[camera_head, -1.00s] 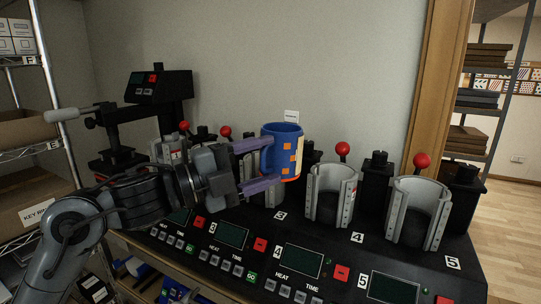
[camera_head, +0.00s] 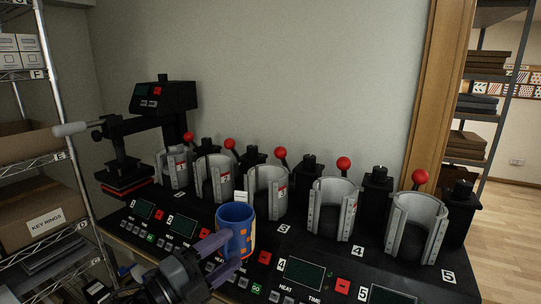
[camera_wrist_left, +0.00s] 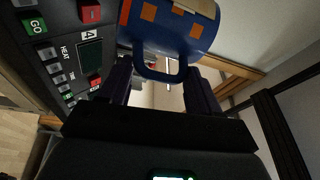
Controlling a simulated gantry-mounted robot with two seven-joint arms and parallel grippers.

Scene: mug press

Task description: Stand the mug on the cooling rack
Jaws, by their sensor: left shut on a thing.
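The blue mug (camera_head: 236,232) with orange squares is in my left gripper (camera_head: 233,250), in front of the row of mug presses. It looks upright, with its opening up, and a small white tag (camera_head: 241,197) shows just beyond its rim. In the left wrist view the mug (camera_wrist_left: 165,30) shows its blue handle (camera_wrist_left: 160,73) between the two dark fingers of my left gripper (camera_wrist_left: 160,85). The gripper is shut on the mug. My right gripper is not in view. I see no cooling rack in either view.
Several grey mug presses with red-knobbed levers, such as the one marked 4 (camera_head: 334,208), stand along the black bench. Control panels (camera_head: 305,272) run along its front. A taller black press (camera_head: 130,150) stands at the left, beside a wire shelf with boxes (camera_head: 50,205).

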